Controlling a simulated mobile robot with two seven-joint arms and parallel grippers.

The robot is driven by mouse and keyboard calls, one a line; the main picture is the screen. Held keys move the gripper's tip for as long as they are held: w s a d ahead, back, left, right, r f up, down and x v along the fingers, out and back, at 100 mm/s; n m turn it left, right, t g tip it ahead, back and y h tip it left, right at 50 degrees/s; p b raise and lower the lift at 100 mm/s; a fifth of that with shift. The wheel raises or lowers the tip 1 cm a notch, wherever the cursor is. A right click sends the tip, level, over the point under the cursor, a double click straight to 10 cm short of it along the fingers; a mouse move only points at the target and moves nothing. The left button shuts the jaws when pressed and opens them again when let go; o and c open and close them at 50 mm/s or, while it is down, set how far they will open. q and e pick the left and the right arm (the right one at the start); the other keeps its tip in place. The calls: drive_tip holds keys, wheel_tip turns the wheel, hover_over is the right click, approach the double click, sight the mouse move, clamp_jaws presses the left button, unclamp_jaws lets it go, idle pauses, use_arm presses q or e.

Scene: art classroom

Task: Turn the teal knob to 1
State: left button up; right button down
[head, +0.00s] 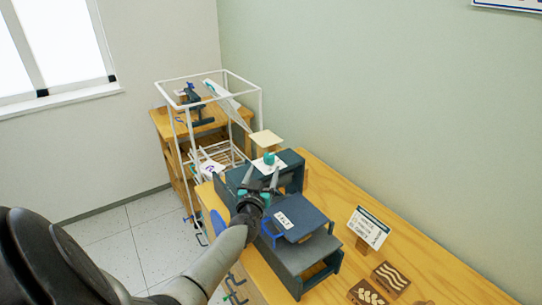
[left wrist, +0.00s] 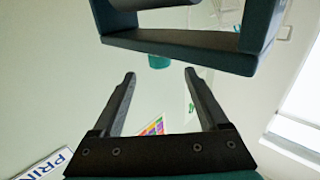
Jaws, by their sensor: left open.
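The teal knob (head: 269,158) sits on a white plate (head: 262,166) on top of a dark blue-grey box at the back of the wooden table. I cannot read the marks on the plate. My left gripper (head: 261,174) is open and empty, with its fingertips just in front of the knob in the head view. In the left wrist view a teal piece, seemingly the knob (left wrist: 159,62), shows beyond and between the open fingers (left wrist: 160,74), partly cut off by a dark frame. I cannot tell whether the fingers touch it. My right gripper is not in view.
A dark blue-grey press-like unit (head: 296,254) with a labelled blue plate stands in front of the knob's box. A white wire rack (head: 178,126) stands left. The table's right side has bare room.

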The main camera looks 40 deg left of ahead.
sight(271, 154)
use_arm(q)
drive_tip(key=b+x, duration=0.5)
drive_tip(key=x, duration=0.3)
drive_tip(key=shift+w+a+f, duration=0.1)
drive_tip(key=shift+w+f, duration=0.1)
drive_tip(key=shift+b+x, duration=0.9)
drive_tip(key=shift+x, duration=0.1)
drive_tip(key=shift+w+a+r, duration=0.1)
drive_tip(key=shift+w+a, duration=0.05)
drive_tip(key=shift+w, duration=0.2)
clamp_jaws()
